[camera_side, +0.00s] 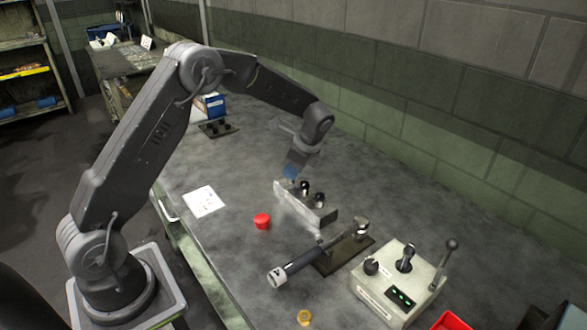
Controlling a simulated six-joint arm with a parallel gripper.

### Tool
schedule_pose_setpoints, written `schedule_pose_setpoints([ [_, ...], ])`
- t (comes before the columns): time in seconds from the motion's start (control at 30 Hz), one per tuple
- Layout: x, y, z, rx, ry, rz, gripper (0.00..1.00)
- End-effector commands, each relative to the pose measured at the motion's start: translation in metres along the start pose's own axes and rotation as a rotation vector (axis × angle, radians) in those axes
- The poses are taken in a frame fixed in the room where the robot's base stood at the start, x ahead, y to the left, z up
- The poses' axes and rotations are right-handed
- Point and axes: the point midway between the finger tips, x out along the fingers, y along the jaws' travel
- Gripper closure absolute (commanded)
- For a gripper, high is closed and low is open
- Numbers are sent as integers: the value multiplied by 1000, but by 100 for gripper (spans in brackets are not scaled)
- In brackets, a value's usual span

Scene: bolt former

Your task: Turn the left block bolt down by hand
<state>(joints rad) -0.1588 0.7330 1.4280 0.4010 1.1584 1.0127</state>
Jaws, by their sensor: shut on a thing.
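The grey metal block (311,213) lies on the dark bench near the middle of the side view. Two dark bolt heads show on its top, a middle one (305,187) and a right one (320,199). My gripper (291,176), with blue fingers, points down at the block's left end. It is shut on the left block bolt, which is mostly hidden by the fingers. The thread and how deep the bolt sits cannot be seen.
A red round cap (262,221) and a white marked card (204,201) lie left of the block. A black-handled tool (301,262) lies in front, beside a control box (400,283) with a lever. A brass ring (304,317) lies near the front edge.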

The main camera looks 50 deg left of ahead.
Motion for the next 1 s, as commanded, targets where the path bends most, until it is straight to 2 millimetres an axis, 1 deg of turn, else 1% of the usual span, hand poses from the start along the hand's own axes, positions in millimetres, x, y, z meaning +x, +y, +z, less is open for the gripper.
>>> schedule_pose_setpoints([
  [0.27,-2,0,1,-3,-1,-1,98],
  [0.3,-2,0,1,-3,-1,-1,71],
  [0.53,-1,0,1,-3,0,0,49],
  [0.77,-1,0,0,-2,0,0,49],
  [0.83,-4,0,0,-2,0,-1,49],
  [0.93,-14,-1,0,-2,1,-3,49],
  [1.0,-26,-1,0,-3,1,-4,49],
])
